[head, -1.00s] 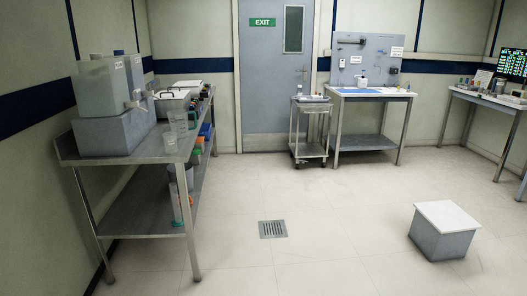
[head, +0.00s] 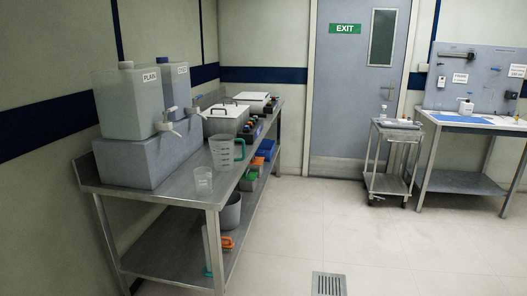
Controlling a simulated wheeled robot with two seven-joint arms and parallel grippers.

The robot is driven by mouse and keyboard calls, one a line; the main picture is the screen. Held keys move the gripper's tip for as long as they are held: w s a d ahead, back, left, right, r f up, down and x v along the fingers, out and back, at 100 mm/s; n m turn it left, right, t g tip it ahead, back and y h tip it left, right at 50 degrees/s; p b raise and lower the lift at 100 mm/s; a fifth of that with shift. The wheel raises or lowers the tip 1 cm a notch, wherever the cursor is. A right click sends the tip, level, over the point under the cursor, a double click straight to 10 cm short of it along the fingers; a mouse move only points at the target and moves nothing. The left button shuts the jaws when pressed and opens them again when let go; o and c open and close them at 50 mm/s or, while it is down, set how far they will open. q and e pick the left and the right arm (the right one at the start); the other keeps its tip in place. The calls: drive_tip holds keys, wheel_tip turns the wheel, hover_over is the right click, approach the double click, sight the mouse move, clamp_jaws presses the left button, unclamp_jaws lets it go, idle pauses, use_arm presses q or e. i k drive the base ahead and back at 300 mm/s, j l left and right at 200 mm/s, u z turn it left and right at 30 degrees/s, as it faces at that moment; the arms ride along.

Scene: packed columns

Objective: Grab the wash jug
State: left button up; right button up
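A clear graduated jug (head: 222,153) with a dark green handle stands upright on the steel bench's top, near its front edge. It matches a wash jug, though I cannot read a label on it. A smaller clear beaker (head: 203,179) stands nearer to me on the same top. Neither of my grippers shows in the head view.
The steel bench (head: 180,195) holds two tanks with taps (head: 130,100) on a grey block, a lidded metal box (head: 226,120) and several items below. A trolley (head: 384,183) and a worktable (head: 455,183) stand further back. The floor (head: 300,230) right of the bench is clear around a drain (head: 328,285).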

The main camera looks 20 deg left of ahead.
sight(222, 146)
drive_tip(key=i+u, duration=0.1)
drive_tip(key=i, duration=0.6)
drive_tip(key=i+l+u, duration=0.15)
drive_tip(key=i, duration=0.55)
drive_tip(key=i+l+u, duration=0.25)
drive_tip(key=i+u, duration=0.15)
drive_tip(key=i, duration=0.15)
drive_tip(key=i+l+u, duration=0.45)
drive_tip(key=i+j, duration=0.05)
